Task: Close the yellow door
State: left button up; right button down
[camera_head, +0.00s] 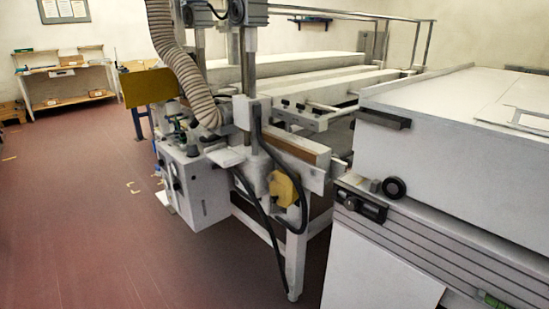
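A dark yellow panel (148,86) stands upright at the left end of the machine, behind a ribbed hose. A smaller bright yellow part (286,188) sits low on the machine's near leg, partly crossed by a black cable. I cannot tell which of these is the yellow door, or whether either is open or shut. Neither of my grippers is in view.
A white machine frame (312,150) with a ribbed beige hose (184,62) fills the middle. A large white cabinet (450,150) blocks the right. A shelf table (68,72) stands by the far left wall. The red floor (80,210) at left is mostly clear.

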aim_at(145, 87)
jog(key=i+j+u, duration=0.65)
jog(key=i, duration=0.2)
jog(key=i+j+u, duration=0.3)
jog(key=i, duration=0.15)
jog(key=i+u, duration=0.35)
jog(key=i+z, duration=0.15)
jog(key=i, duration=0.6)
jog(key=i+j+z, duration=0.2)
jog(key=i, duration=0.6)
jog(key=i+j+z, duration=0.1)
jog(key=i+z, duration=0.2)
jog(key=z, duration=0.15)
jog(key=i+j+z, duration=0.25)
jog(key=z, duration=0.15)
jog(key=i+j+z, duration=0.25)
jog(key=z, duration=0.2)
jog(key=i+j+z, duration=0.15)
jog(key=j+z, duration=0.25)
jog(key=i+j+z, duration=0.25)
jog(key=j+z, duration=0.2)
jog(key=i+j+z, duration=0.25)
jog(key=j, duration=0.2)
jog(key=j+z, duration=0.2)
jog(key=j, duration=0.15)
jog(key=l, duration=0.25)
jog(key=k+l, duration=0.15)
jog(key=l+u, duration=0.05)
jog(key=l, duration=0.05)
